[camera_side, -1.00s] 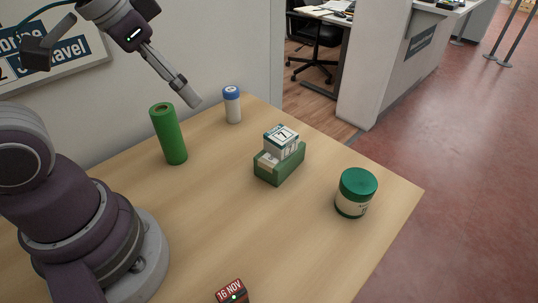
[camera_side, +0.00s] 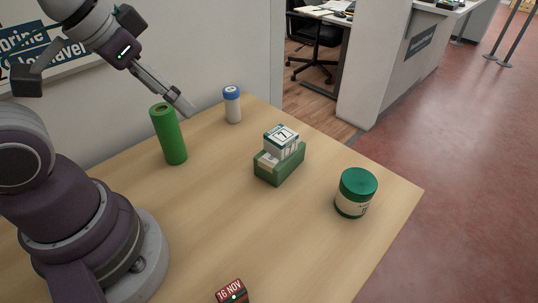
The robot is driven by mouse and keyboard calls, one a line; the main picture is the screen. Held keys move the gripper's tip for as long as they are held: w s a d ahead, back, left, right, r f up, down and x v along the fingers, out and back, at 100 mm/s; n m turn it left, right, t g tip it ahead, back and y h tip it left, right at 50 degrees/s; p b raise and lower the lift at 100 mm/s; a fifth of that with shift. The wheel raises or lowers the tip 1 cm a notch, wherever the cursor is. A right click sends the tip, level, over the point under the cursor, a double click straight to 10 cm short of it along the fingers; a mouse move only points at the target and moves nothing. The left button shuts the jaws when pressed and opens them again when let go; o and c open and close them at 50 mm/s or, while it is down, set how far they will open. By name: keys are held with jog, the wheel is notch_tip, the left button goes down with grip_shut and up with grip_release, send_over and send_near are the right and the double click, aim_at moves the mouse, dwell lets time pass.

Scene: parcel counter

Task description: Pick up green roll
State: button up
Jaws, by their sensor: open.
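The green roll (camera_side: 169,136) stands upright on the wooden counter, left of the middle, with a dark hole in its top end. My gripper (camera_side: 185,107) is above the counter, close to the roll's top and just to its right in the picture. Its fingers point down and to the right. The jaws are open and nothing shows between them. I cannot tell from this one view how far the fingertips are from the roll in depth.
A white bottle with a blue cap (camera_side: 232,105) stands right of my gripper. A green card box (camera_side: 279,168) with cards, a green-lidded jar (camera_side: 355,193) and a red date block (camera_side: 232,292) are also on the wooden counter (camera_side: 220,220).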

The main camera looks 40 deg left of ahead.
jog(key=shift+o, duration=0.4)
jog(key=n+g, duration=0.6)
jog(key=n, duration=1)
send_near(166, 125)
jog(key=shift+w+a+f, duration=0.1)
jog(key=shift+a+f, duration=0.2)
jog(key=shift+a, duration=0.25)
jog(key=shift+w+a+f, duration=0.1)
jog(key=shift+a+f, duration=0.2)
jog(key=shift+a, duration=0.2)
jog(key=shift+n, duration=0.3)
notch_tip(166, 125, down, 10)
jog(key=shift+f, duration=0.25)
jog(key=shift+r, duration=0.1)
jog(key=c, duration=1.3)
